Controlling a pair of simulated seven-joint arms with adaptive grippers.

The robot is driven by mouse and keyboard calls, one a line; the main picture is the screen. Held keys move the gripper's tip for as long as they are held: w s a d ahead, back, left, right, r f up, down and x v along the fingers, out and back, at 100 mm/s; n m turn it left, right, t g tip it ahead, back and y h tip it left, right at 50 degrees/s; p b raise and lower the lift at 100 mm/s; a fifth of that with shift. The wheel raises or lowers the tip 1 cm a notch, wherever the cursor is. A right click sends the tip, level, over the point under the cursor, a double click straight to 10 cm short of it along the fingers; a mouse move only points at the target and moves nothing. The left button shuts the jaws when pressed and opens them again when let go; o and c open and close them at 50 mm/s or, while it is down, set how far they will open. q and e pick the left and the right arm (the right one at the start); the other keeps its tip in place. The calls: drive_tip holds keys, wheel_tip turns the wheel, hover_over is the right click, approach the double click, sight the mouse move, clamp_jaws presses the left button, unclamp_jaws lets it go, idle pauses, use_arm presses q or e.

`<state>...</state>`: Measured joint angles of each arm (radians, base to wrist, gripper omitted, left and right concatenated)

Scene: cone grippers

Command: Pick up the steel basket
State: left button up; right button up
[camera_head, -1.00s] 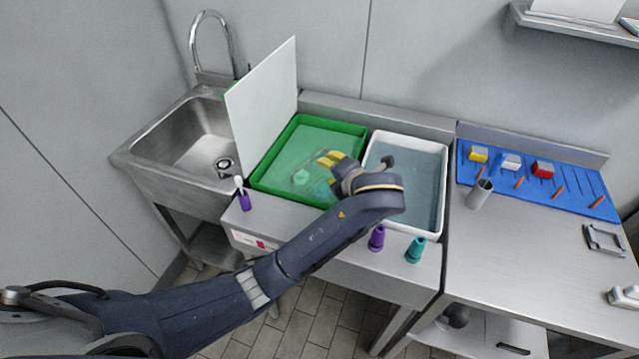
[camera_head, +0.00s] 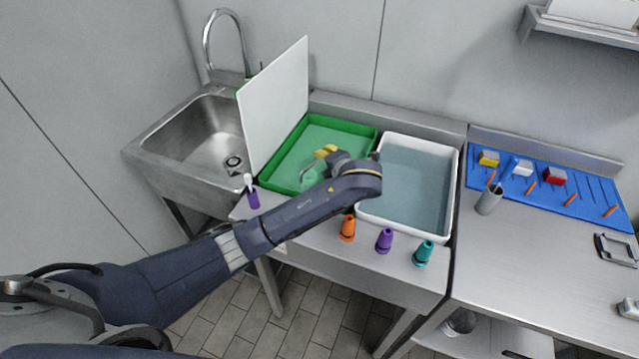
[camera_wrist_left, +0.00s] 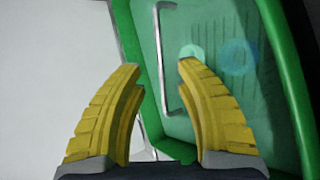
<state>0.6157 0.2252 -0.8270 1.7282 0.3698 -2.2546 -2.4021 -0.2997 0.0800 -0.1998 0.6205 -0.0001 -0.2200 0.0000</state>
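The steel basket is mostly hidden. A thin steel bar shaped like a handle (camera_wrist_left: 159,40), which looks like part of it, shows in the left wrist view inside the green tray (camera_wrist_left: 283,75). In the head view the green tray (camera_head: 371,134) holds a clear greenish liquid, and my arm covers part of it. My left gripper (camera_head: 325,152) has yellow fingers and hangs over the tray. In the left wrist view its fingers (camera_wrist_left: 160,68) are spread apart with nothing gripped, and the bar appears between their tips. My right gripper is not in view.
A white panel (camera_head: 275,105) stands upright at the tray's left. A white tub (camera_head: 457,185) of liquid is at its right. Orange (camera_head: 347,229), purple (camera_head: 384,240) and teal (camera_head: 423,253) cones line the front edge. A purple holder (camera_head: 252,198) stands at front left.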

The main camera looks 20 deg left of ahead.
sight(320, 160)
use_arm(q)
drive_tip(key=shift+x, duration=2.75)
drive_tip(key=shift+s+a+f, duration=0.1)
drive_tip(key=shift+s, duration=0.1)
clamp_jaws()
